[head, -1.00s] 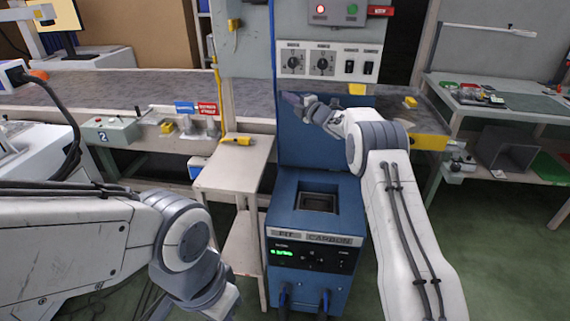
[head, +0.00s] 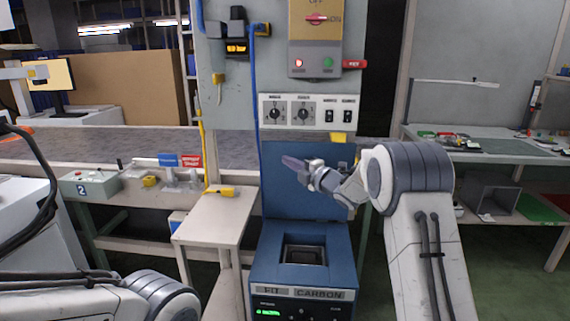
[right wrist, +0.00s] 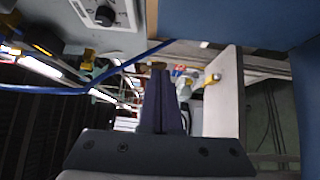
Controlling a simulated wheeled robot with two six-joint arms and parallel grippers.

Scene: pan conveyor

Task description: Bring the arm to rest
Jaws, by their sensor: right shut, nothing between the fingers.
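My right arm (head: 418,190) comes in from the right in the head view, bent at its grey joint. My right gripper (head: 290,161) is raised in front of the blue back panel, above the blue machine, and points left. In the right wrist view its fingers (right wrist: 161,103) are together with nothing between them. My left arm (head: 150,297) shows at the lower left of the head view. Its gripper is outside the frame.
The blue machine (head: 338,270) with an open well stands below my right gripper. A white side table (head: 215,222) holds a yellow object (head: 221,191). A switch panel (head: 309,111) is above the gripper. The conveyor (head: 90,145) runs behind, and a bench (head: 490,152) stands at right.

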